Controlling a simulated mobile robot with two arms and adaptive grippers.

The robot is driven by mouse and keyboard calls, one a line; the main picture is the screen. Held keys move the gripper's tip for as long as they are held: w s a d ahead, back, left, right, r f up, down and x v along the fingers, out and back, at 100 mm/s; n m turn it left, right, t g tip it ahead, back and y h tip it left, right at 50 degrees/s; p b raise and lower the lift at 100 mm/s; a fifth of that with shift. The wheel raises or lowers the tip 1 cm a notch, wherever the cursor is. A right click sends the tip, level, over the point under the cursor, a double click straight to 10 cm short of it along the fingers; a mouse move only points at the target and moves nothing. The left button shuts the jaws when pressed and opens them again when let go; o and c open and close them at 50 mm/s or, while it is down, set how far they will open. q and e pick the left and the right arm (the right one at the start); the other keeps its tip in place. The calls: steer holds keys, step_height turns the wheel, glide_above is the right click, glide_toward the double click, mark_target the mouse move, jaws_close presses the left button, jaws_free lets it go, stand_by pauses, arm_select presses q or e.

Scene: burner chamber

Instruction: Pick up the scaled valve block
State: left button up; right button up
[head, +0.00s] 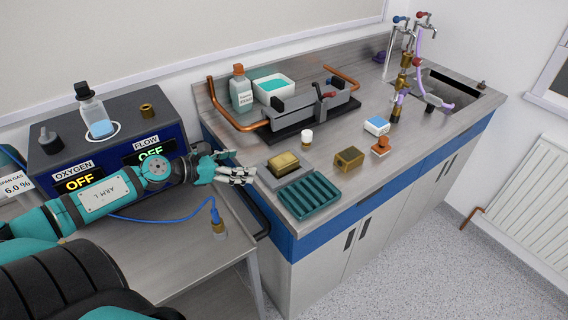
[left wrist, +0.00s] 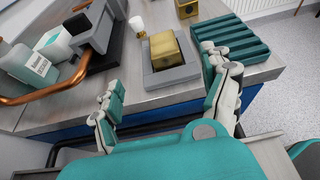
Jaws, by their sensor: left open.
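A brass-coloured block (head: 284,161) with a rounded top sits on a grey holder (head: 297,177) near the bench's front left corner. In the left wrist view this block (left wrist: 165,47) is ahead, between and beyond the fingers. A second brass block (head: 349,158) with a round hole stands to its right; it partly shows in the left wrist view (left wrist: 187,8). I cannot tell for sure which is the scaled valve block. My left gripper (head: 238,168) is open and empty, just left of the holder; its spread fingers also show in the left wrist view (left wrist: 166,100). My right gripper is not in view.
A teal ribbed tray (head: 310,195) lies right beside the holder. A white jar (head: 307,138) stands behind it. A grey clamp fixture (head: 312,105) with copper pipe (head: 238,122) is at the back. An orange stamp-like piece (head: 381,146) and a blue-white box (head: 377,125) lie to the right.

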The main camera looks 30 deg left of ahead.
mark_target(281, 160)
arm_select(q)
steer(key=p+x, duration=0.1)
steer(key=x, duration=0.6)
steer(key=shift+w+r, duration=0.1)
steer(key=shift+r, duration=0.05)
steer(key=shift+w+d+f+p, duration=0.15)
steer(key=shift+w+f+p, duration=0.15)
steer(key=shift+w, duration=0.15)
steer(key=shift+w+d+f+p, duration=0.15)
steer(key=shift+w+d+p, duration=0.65)
steer(key=shift+w+p, duration=0.15)
steer(key=x, duration=0.2)
steer(key=shift+w+f, duration=0.15)
steer(key=shift+f, duration=0.1)
steer(key=shift+w+d+f, duration=0.2)
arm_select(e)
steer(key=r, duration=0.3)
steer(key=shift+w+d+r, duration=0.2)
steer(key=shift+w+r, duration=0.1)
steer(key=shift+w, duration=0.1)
arm_select(q)
steer(key=shift+s, duration=0.1)
steer(key=shift+c, duration=0.4)
